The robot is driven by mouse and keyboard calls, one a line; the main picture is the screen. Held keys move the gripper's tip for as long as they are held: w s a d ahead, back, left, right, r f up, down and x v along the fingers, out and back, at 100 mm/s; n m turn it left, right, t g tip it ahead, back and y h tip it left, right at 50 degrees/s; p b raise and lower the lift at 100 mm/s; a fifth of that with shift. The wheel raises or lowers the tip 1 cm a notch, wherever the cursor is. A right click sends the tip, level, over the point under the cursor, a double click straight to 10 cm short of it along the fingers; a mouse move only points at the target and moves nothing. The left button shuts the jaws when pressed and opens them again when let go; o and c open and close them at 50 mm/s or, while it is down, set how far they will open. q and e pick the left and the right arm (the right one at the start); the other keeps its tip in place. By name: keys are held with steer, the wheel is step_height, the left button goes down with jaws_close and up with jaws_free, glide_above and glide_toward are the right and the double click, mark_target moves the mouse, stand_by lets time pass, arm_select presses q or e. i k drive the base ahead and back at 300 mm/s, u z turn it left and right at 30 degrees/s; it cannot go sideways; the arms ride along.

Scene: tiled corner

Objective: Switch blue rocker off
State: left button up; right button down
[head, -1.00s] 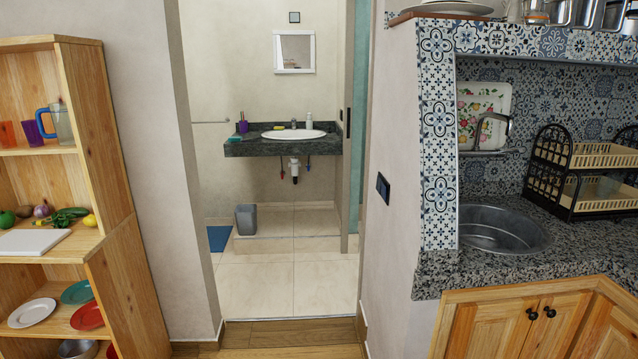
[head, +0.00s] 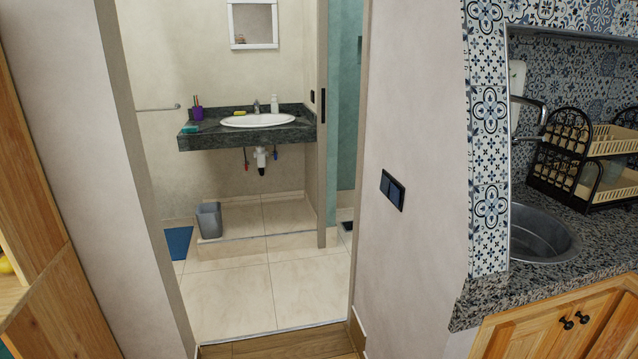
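A dark switch plate with a blue face (head: 392,190) is on the pale wall just right of the doorway, left of the patterned tiles. It looks like a rocker with two side-by-side sections. It is too small to tell which way the rocker is tilted. Neither of my grippers shows in the head view, and nothing touches the switch.
The open doorway leads to a bathroom with a sink counter (head: 250,134) and a grey bin (head: 209,220). A granite kitchen counter (head: 490,297) juts out at the right, above wooden cabinets (head: 545,325). A wooden shelf (head: 35,250) stands at the left. The doorway floor is clear.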

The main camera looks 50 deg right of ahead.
mark_target(393, 193)
steer(key=z, duration=0.15)
steer(key=i, duration=1.15)
steer(key=z, duration=1.1)
steer(key=i, duration=0.6)
steer(key=z, duration=0.45)
